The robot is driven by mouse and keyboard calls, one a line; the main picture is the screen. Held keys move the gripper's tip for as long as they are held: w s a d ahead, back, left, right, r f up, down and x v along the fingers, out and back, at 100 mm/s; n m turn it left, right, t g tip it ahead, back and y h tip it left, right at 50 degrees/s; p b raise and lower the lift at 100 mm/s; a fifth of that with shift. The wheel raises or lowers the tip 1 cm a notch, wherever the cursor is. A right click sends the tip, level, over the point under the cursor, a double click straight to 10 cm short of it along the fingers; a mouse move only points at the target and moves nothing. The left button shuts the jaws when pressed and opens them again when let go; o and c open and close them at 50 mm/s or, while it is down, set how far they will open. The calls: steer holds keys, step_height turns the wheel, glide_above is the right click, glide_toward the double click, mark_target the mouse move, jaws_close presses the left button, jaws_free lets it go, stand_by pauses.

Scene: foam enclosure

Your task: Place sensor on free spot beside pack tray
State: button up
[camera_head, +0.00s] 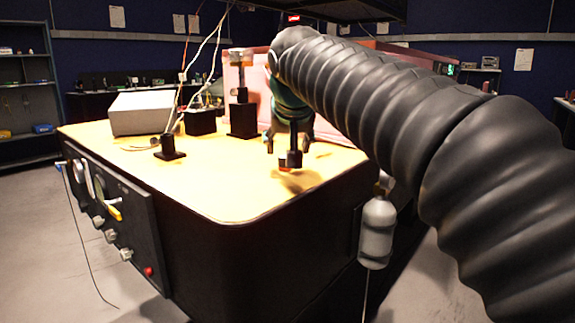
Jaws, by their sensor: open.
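My gripper (288,150) hangs at the end of my ribbed dark arm, pointing down over the front right part of the yellow tabletop (225,190). Its fingers are apart. A small red and dark piece (285,169) shows just below the fingertips; it may be the sensor, but it is too small to tell, and I cannot tell whether it touches a finger. A shadow lies on the tabletop below. No tray can be made out for certain; my arm and gripper hide part of the table's back right.
A grey box (145,113) stands at the table's back left. Near it are a black stand (168,148), a black block with cables (200,121) and a taller black post (242,110). A pinkish panel (250,75) rises behind. The front left tabletop is clear.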

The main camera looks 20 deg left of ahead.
steer(key=shift+a+x, duration=0.2)
steer(key=shift+x, duration=3.25)
steer(key=shift+w+r, duration=0.1)
steer(key=shift+r, duration=0.05)
jaws_close()
